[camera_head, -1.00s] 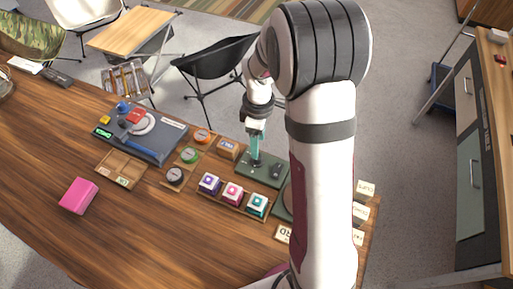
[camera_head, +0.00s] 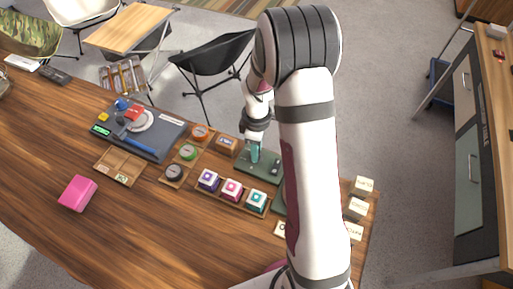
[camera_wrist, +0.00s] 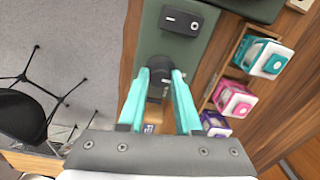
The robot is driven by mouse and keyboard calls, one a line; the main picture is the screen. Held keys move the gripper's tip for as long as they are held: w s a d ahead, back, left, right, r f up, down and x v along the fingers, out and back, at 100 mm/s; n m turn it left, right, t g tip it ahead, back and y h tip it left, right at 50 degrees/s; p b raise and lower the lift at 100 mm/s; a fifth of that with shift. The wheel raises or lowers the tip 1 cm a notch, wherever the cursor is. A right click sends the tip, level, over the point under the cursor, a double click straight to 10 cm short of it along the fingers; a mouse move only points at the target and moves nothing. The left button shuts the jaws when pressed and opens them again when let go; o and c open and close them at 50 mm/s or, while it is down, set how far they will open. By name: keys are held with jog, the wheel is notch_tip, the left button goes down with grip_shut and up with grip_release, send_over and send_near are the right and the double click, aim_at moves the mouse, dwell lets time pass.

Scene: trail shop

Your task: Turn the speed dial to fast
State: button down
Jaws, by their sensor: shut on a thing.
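The speed dial is a small dark round knob (camera_wrist: 157,88) on a green panel (camera_wrist: 174,50). In the wrist view my gripper (camera_wrist: 160,78) has its two teal fingers on either side of the knob and is shut on it. In the head view my gripper (camera_head: 254,152) points down at the left part of the green panel (camera_head: 262,174); the knob is mostly hidden behind the fingers there. I cannot read any speed marks or tell where the knob points.
A black block (camera_wrist: 181,20) sits on the same panel. A wooden tray (camera_head: 221,197) with purple, pink and teal cubes stands close beside it. A turntable-like device (camera_head: 160,140) and a pink box (camera_head: 78,193) are farther left. Chairs stand beyond the table edge.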

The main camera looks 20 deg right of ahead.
jog(key=shift+m, duration=0.3)
jog(key=m, duration=0.5)
jog(key=shift+m, duration=0.3)
jog(key=m, duration=0.5)
jog(key=shift+s, duration=0.1)
jog(key=m, duration=1.1)
jog(key=shift+t, duration=0.3)
jog(key=shift+m, duration=0.3)
jog(key=c, duration=0.6)
grip_release()
